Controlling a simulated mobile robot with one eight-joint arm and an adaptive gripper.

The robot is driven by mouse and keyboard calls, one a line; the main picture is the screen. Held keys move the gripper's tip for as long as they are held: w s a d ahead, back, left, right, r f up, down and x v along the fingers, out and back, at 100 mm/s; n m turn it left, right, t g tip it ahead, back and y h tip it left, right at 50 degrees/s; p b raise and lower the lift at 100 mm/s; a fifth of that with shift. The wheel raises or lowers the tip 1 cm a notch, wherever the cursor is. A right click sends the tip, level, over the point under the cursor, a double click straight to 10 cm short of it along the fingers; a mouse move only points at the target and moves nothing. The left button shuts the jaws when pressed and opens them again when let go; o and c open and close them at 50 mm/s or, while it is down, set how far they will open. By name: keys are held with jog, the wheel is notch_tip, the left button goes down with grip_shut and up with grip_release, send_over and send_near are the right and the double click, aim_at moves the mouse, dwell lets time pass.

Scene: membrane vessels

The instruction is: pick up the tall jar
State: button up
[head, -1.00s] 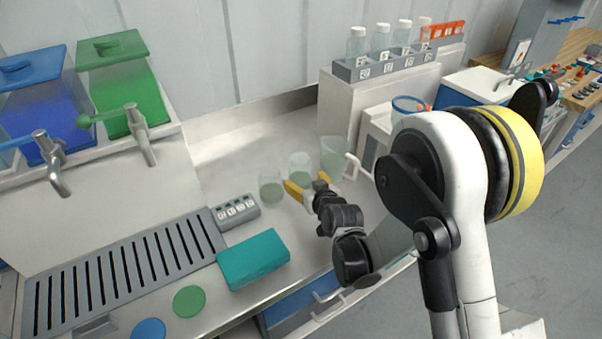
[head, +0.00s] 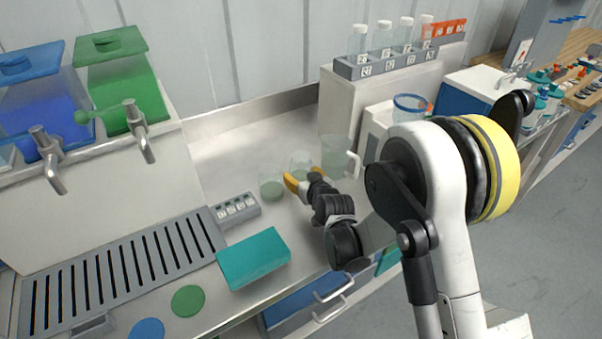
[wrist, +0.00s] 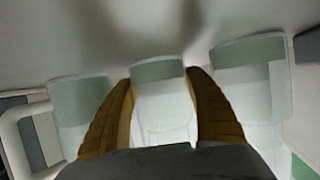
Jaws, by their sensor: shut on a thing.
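Three clear vessels with pale green bottoms stand in a row on the steel counter. The middle jar (head: 300,162) is between the yellow fingers of my gripper (head: 302,177). In the wrist view my gripper (wrist: 161,92) is shut on this middle jar (wrist: 160,103), with a finger against each side. A rounder jar (head: 271,184) is to its left in the head view, and a larger jug with a white handle (head: 335,157) is to its right. In the wrist view the jug (wrist: 80,105) is left and the rounder jar (wrist: 250,88) right.
A teal block (head: 253,258) and a grey numbered holder (head: 236,210) lie in front of the jars. A grey rack (head: 372,68) with several bottles stands on a raised white box behind. The counter behind the jars is clear. The neighbouring vessels are close to my fingers.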

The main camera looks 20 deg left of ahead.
notch_tip(320, 180, up, 18)
jog(key=p, duration=0.6)
